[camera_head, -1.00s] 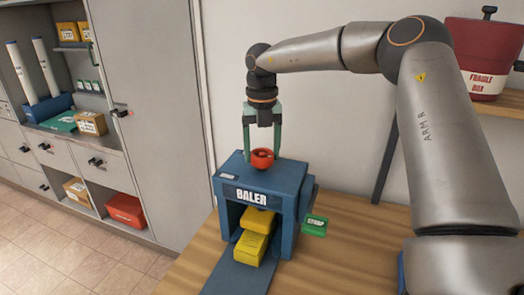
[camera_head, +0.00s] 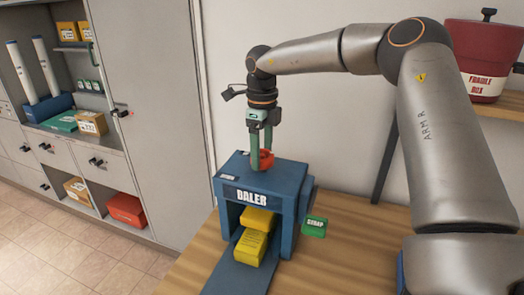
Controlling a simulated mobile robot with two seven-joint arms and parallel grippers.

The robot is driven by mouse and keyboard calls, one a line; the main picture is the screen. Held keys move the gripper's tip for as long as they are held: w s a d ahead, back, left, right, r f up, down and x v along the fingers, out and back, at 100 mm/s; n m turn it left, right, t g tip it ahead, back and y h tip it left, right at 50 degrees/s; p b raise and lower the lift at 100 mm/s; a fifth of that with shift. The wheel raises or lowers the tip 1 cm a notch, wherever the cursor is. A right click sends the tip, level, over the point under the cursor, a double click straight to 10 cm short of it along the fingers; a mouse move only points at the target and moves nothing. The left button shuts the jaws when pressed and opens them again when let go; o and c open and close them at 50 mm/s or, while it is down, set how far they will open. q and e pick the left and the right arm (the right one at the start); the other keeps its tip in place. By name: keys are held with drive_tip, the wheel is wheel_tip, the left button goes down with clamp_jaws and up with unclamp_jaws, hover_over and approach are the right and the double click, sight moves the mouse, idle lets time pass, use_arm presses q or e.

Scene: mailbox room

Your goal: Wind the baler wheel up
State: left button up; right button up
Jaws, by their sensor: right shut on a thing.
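The blue baler (camera_head: 262,197) stands on the wooden table, with its name on the front. Its red wheel (camera_head: 266,160) sits on top, partly hidden behind a green finger. My right gripper (camera_head: 260,163) points straight down over the baler's top and is shut on the wheel. Yellow packages (camera_head: 252,246) lie stacked in the baler's front opening. A green tag marked STRAP (camera_head: 315,226) sticks out at the baler's right side. My left gripper is not in view.
A red bin labelled FRAGILE BOX (camera_head: 484,65) stands on a shelf at the upper right. A grey cabinet (camera_head: 150,100) and shelves with boxes are at the left. The table right of the baler has bare wood (camera_head: 360,240).

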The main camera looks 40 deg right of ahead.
sight(262, 154)
drive_tip(key=n, duration=0.5)
drive_tip(key=shift+n, duration=0.3)
drive_tip(key=n+p, duration=0.1)
drive_tip(key=n, duration=0.9)
drive_tip(key=shift+n, duration=0.4)
drive_tip(key=shift+n+p, duration=0.4)
drive_tip(key=shift+n, duration=1.8)
drive_tip(key=o, duration=1.3)
drive_tip(key=shift+o, duration=0.2)
drive_tip(key=shift+r, duration=0.1)
wheel_tip(262, 154, up, 12)
drive_tip(key=shift+r, duration=0.2)
